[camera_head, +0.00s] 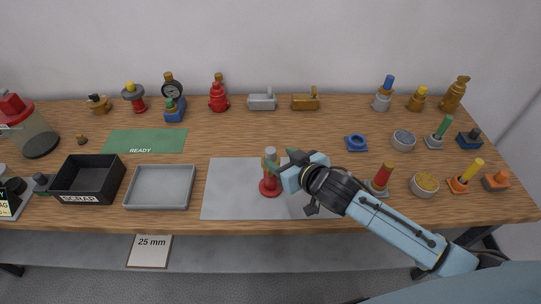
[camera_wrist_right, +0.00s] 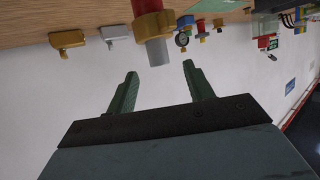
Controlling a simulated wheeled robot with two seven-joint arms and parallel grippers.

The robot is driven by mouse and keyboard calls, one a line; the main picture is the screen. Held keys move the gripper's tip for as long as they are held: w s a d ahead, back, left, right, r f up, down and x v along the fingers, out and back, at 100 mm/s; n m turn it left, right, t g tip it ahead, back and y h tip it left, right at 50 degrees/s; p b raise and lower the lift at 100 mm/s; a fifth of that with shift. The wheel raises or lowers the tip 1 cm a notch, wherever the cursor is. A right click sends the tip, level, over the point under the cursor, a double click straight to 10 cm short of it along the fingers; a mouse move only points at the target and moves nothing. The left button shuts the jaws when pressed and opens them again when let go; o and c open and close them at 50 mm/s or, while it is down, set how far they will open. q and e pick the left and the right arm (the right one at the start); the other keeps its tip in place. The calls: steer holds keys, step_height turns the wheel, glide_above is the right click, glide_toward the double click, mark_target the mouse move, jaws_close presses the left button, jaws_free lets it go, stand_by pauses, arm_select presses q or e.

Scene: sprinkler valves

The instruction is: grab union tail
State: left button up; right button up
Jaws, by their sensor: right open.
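An upright assembly (camera_head: 270,187) with a red lower part and a grey top stands on the pale grey mat. I take its grey cylindrical end (camera_head: 270,155) to be the union tail, though I cannot be sure. In the right wrist view, which appears upside down, this grey end (camera_wrist_right: 157,53) lies beyond and between the fingertips, below a red collar and brass part. My right gripper (camera_head: 285,164) is open, with its green fingers beside the upper part from the right. The fingers also show apart and empty in the wrist view (camera_wrist_right: 160,75). My left gripper is out of view.
A grey tray (camera_head: 160,203) and a black scrap bin (camera_head: 118,180) stand left of the pale mat (camera_head: 225,200). A green ready mat (camera_head: 146,148) lies behind them. Several fittings line the back; several coloured parts stand at right around my arm.

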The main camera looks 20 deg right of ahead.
mark_target(272, 152)
steer(key=shift+x, duration=2.85)
steer(key=shift+w+r, duration=0.1)
steer(key=shift+r, duration=0.05)
